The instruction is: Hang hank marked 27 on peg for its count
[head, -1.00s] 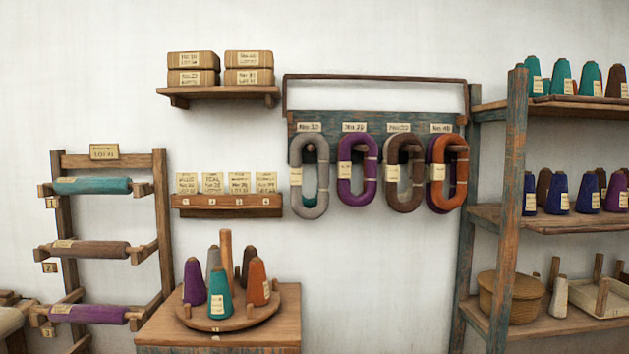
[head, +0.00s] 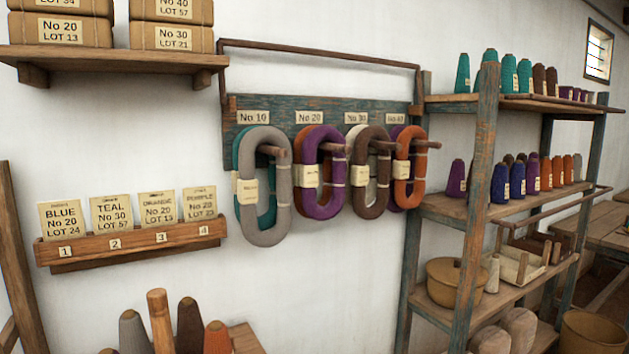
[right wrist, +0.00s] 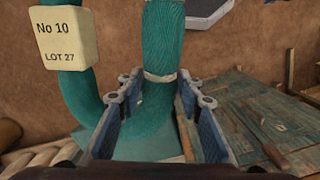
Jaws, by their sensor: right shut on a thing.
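A teal hank (right wrist: 165,35) fills the middle of the right wrist view. Its pale tag (right wrist: 62,38) reads No 10, LOT 27. My right gripper (right wrist: 157,92) is shut on the hank, with one blue finger on each side of it. The lower end of the hank lies partly behind the fingers. In the head view, the peg (head: 276,152) under the No 10 label (head: 253,117) carries a grey hank (head: 280,205) with another teal one (head: 243,155) behind it. Neither gripper shows in the head view.
Pegs further right hold purple (head: 325,205), brown (head: 372,200) and orange (head: 404,165) hanks. A card ledge (head: 130,243) is on the wall at left, below a box shelf (head: 110,58). A cone rack (head: 480,150) stands close right of the pegs.

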